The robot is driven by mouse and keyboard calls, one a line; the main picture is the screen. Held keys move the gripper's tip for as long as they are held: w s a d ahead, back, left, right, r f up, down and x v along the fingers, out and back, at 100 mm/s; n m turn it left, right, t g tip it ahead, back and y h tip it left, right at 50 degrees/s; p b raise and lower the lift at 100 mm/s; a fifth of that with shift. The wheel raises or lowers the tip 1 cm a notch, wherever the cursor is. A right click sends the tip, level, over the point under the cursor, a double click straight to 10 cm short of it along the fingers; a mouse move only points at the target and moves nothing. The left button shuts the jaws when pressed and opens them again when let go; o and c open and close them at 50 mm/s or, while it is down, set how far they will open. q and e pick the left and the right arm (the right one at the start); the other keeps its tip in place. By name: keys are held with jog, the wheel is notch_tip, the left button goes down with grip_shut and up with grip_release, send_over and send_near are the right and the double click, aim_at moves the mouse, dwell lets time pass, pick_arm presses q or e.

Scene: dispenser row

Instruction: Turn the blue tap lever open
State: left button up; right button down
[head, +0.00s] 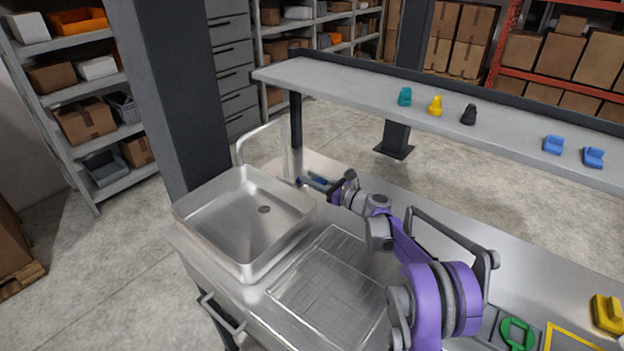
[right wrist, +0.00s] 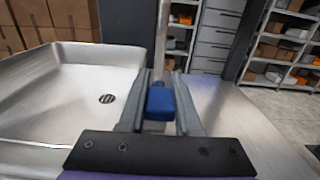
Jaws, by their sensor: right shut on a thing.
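The tap spout (head: 283,135) is a thin metal arch rising at the back corner of the steel sink (head: 188,212). The blue tap lever (head: 318,177) lies beside the spout's foot and is partly hidden by my right gripper (head: 318,184). In the right wrist view the lever's blue end (right wrist: 160,103) sits between the two grey fingers of my right gripper (right wrist: 162,92), which are shut on it. My left gripper is not in view.
A ribbed drainboard (head: 330,285) lies right of the sink. A raised shelf (head: 345,88) runs behind the counter, carrying several small coloured pieces. A dark post (head: 160,90) stands left of the sink. A green ring (head: 516,334) and a yellow piece (head: 608,313) are at lower right.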

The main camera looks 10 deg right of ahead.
dwell(0.4)
jog(key=shift+s+a+m+t+h+b, duration=0.25)
jog(key=shift+m+t+h+b, duration=0.15)
jog(key=shift+m+h, duration=0.2)
jog(key=m+h, duration=0.1)
jog(key=t+h, duration=0.1)
jog(key=shift+s+a+m+t+h, duration=0.1)
jog(key=shift+a+m+t+h, duration=0.2)
jog(key=shift+m+h, duration=0.1)
jog(key=c, duration=0.6)
grip_release()
jog(key=b+v, duration=0.1)
jog(key=v, duration=1)
jog(key=shift+b, duration=0.4)
